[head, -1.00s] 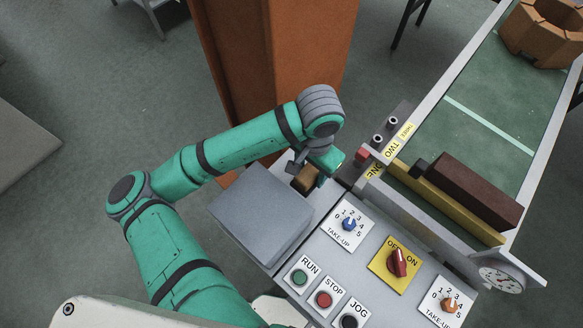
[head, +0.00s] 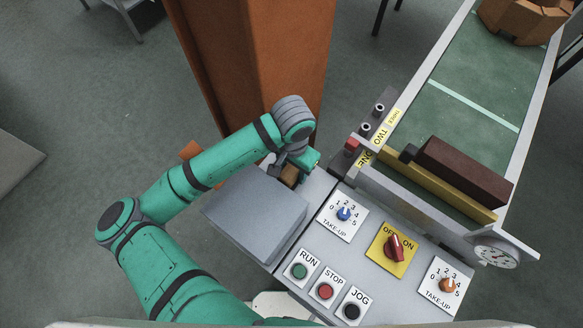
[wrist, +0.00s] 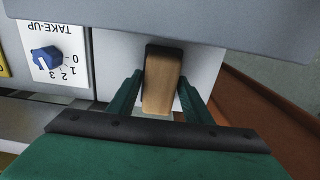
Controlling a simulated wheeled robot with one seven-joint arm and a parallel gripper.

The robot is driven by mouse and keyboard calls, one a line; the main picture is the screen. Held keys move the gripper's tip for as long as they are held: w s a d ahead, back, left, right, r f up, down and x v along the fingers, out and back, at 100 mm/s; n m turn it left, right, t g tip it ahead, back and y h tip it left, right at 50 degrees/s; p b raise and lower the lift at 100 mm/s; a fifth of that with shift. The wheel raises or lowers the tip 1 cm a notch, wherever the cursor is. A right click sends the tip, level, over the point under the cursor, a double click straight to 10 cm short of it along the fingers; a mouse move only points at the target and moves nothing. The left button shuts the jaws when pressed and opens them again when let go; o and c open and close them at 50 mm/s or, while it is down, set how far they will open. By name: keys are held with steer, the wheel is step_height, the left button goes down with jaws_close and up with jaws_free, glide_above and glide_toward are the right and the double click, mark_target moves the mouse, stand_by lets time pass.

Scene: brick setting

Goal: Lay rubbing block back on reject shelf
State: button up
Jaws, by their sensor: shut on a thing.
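The rubbing block, a small tan wooden block (wrist: 163,82), is between the fingers of my gripper (wrist: 162,88) in the wrist view. My gripper is shut on it. In the head view the block (head: 289,175) shows partly beneath my gripper, just behind a grey box (head: 255,212) and close to the console's back edge. In the wrist view a pale grey surface (wrist: 115,65) lies behind the block; I cannot tell whether the block touches it. I cannot tell for sure which surface is the reject shelf.
The console (head: 318,232) has dials and RUN, STOP and JOG buttons. An orange column (head: 255,65) stands behind my gripper. To the right is a green conveyor (head: 465,95) with a yellow bar (head: 440,188) and a dark brown block (head: 465,170).

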mark_target(293, 168)
steer(key=o, duration=1)
steer(key=shift+d, duration=0.1)
step_height(293, 168, up, 12)
steer(key=shift+w+r, duration=0.1)
